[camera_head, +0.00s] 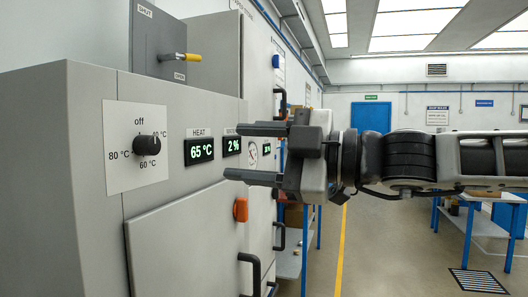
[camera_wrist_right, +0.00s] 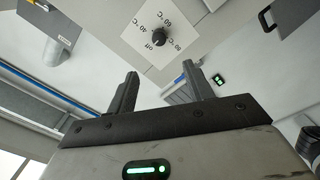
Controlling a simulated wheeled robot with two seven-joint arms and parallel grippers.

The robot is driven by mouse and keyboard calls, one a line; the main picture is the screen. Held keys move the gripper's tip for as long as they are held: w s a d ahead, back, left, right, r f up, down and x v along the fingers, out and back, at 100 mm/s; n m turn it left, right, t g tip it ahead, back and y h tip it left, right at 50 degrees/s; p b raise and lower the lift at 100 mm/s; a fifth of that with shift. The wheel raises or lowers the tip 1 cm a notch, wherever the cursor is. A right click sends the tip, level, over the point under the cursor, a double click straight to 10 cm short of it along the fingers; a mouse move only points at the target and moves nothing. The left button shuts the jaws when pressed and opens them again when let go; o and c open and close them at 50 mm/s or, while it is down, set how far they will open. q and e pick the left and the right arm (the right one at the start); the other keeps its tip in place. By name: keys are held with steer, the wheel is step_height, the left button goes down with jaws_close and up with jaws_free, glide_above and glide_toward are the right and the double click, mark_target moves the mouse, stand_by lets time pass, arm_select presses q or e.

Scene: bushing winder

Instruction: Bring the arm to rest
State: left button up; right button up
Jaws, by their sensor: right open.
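My right arm (camera_head: 400,155) reaches in from the right in the head view. Its gripper (camera_head: 250,153) is open and empty, in front of the grey cabinet with its fingers pointing left. In the wrist view the two dark fingers (camera_wrist_right: 163,92) stand apart with nothing between them. The black temperature knob (camera_head: 147,145) sits on a white dial plate on the cabinet, left of the gripper and apart from it. The knob also shows in the wrist view (camera_wrist_right: 159,37), beyond the fingertips. My left gripper is not in view.
The grey cabinet (camera_head: 85,230) fills the left side, with a HEAT display (camera_head: 199,150) reading 65 °C and an orange block (camera_head: 240,209). A yellow-handled lever (camera_head: 188,57) is above. A blue-legged workbench (camera_head: 480,222) stands right. The floor (camera_head: 385,250) between is open.

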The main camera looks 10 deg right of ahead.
steer(key=shift+f, duration=0.1)
steer(key=s+a+f+n+y, duration=0.15)
steer(key=a+f+n, duration=0.65)
steer(key=n, duration=0.9)
steer(key=a+f+n+y, duration=0.2)
steer(key=a+f+n, duration=0.55)
steer(key=n, duration=0.95)
steer(key=d+f+n+t+h, duration=0.2)
steer(key=d+f+n+h, duration=0.25)
steer(key=f+n, duration=0.6)
steer(key=d+f+n+t+h, duration=0.2)
steer(key=d+f+n+h, duration=0.25)
steer(key=f+n, duration=0.55)
steer(key=d+f+n+t+h, duration=0.25)
steer(key=d+f+n, duration=0.25)
steer(key=f+n, duration=0.5)
steer(key=s+d+f+m+g+h, duration=0.2)
steer(key=s+d+f+m, duration=0.3)
steer(key=s+f+m, duration=0.1)
steer(key=s+d+f+m+g+h, duration=0.3)
steer(key=s+d+f+m, duration=0.2)
steer(key=s+f+m, duration=0.2)
steer(key=s+f, duration=0.2)
steer(key=s, duration=0.1)
steer(key=shift+s+d+f+g, duration=0.15)
steer(key=shift+s+f+g, duration=0.05)
steer(key=shift+f+g, duration=0.15)
